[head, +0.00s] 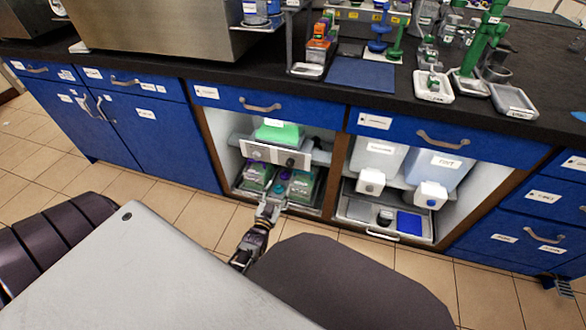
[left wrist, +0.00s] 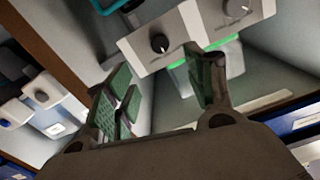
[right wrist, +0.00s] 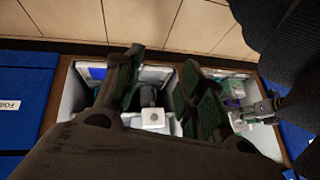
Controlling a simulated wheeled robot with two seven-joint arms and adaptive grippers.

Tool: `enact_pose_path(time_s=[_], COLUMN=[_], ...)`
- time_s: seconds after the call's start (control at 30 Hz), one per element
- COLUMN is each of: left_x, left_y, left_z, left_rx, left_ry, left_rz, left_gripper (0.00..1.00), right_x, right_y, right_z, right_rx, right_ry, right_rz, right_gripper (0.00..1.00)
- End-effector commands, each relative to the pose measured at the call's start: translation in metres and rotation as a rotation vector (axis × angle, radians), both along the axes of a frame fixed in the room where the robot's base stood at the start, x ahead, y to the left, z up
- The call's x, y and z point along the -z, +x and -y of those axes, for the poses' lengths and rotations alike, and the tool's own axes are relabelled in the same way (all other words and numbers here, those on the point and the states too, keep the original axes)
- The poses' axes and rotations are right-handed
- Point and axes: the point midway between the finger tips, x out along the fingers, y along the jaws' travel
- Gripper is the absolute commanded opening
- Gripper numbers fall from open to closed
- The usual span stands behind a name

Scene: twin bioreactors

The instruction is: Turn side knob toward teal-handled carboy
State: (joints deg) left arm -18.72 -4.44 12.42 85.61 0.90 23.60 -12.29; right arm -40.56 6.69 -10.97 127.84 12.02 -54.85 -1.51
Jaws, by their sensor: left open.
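A white control panel (head: 275,153) hangs under the shelf in the left open cabinet bay. It carries a dark knob (head: 290,162) at its right and a grey knob (head: 257,155) at its left. The dark knob (left wrist: 160,43) and the pale knob (left wrist: 236,8) also show in the left wrist view. A teal handle (left wrist: 108,4) is cut off at that view's top edge. The carboys in the lower tray are small in the head view. My left gripper (head: 268,209) is open, empty and below the panel. My right gripper (right wrist: 160,75) is open and empty.
A glowing green vessel (head: 278,132) stands above the panel. The right bay holds two white pumps (head: 370,182) and a tray (head: 357,211). A brown divider (head: 339,170) separates the bays. The black counter (head: 290,88) overhangs both. Tiled floor (head: 200,217) is clear in front.

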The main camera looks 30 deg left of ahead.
Motion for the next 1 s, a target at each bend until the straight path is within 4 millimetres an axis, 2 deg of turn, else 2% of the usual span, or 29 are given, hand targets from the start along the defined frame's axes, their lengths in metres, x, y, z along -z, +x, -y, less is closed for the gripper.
enact_pose_path(time_s=[0.53, 1.0], left_x=[0.0, 0.001], left_y=[0.005, 0.046], left_z=[-0.001, -0.011], left_rx=[0.0, 0.0], left_ry=[0.0, 0.001], left_rz=[0.001, 0.002], left_gripper=[0.55, 0.55], right_x=[0.003, 0.028], right_y=[0.0, 0.002], right_z=[-0.001, -0.005], right_rx=[0.003, 0.021], right_ry=[0.004, 0.041], right_rz=[0.005, 0.039], right_gripper=[0.4, 0.4])
